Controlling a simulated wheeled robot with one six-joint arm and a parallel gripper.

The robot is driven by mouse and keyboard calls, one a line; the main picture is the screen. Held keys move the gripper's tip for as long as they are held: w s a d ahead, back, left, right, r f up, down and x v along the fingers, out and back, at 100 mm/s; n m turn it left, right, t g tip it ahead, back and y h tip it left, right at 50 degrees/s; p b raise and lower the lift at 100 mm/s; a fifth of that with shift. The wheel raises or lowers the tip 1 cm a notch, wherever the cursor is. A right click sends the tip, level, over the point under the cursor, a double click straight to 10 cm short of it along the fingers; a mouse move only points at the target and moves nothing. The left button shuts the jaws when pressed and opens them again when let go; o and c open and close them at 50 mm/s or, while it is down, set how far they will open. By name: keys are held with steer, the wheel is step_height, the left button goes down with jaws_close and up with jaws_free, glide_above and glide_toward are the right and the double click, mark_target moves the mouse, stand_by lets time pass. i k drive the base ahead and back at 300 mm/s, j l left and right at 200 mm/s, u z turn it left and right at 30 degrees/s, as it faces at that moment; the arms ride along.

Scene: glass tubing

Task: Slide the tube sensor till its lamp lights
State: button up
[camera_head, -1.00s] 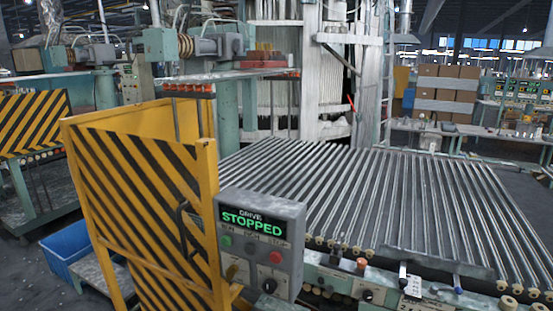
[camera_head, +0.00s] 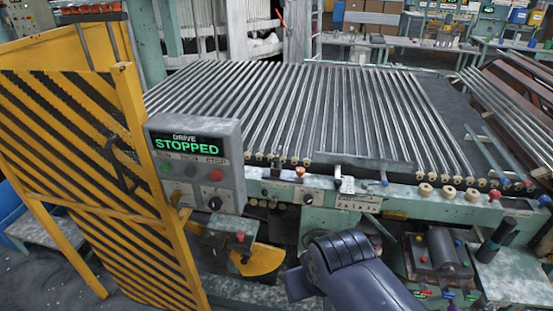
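Glass tubes (camera_head: 290,105) lie side by side on the conveyor bed. On its front rail is a small bracket with a white tag (camera_head: 346,185), and a blue-ended lever (camera_head: 384,178) sits just right of it. I cannot tell for sure which of these is the tube sensor. A small red-orange cap (camera_head: 300,171) stands on the rail to their left; whether it is a lamp or lit is unclear. Part of my dark arm shows at the bottom centre, in front of the rail. My gripper's fingers are not in view.
A control box (camera_head: 197,165) reading "DRIVE STOPPED" hangs beside a yellow-black striped gate (camera_head: 70,130) on the left. Round knobs (camera_head: 449,191) line the rail's right part. A dark cylindrical unit (camera_head: 440,250) and a side shelf (camera_head: 515,275) stand at lower right.

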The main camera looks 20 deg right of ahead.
mark_target(275, 169)
steer(key=i+l+u, duration=0.15)
steer(key=i+l, duration=0.2)
steer(key=i+l+u, duration=0.1)
steer(key=i+l, duration=0.25)
steer(key=l, duration=0.2)
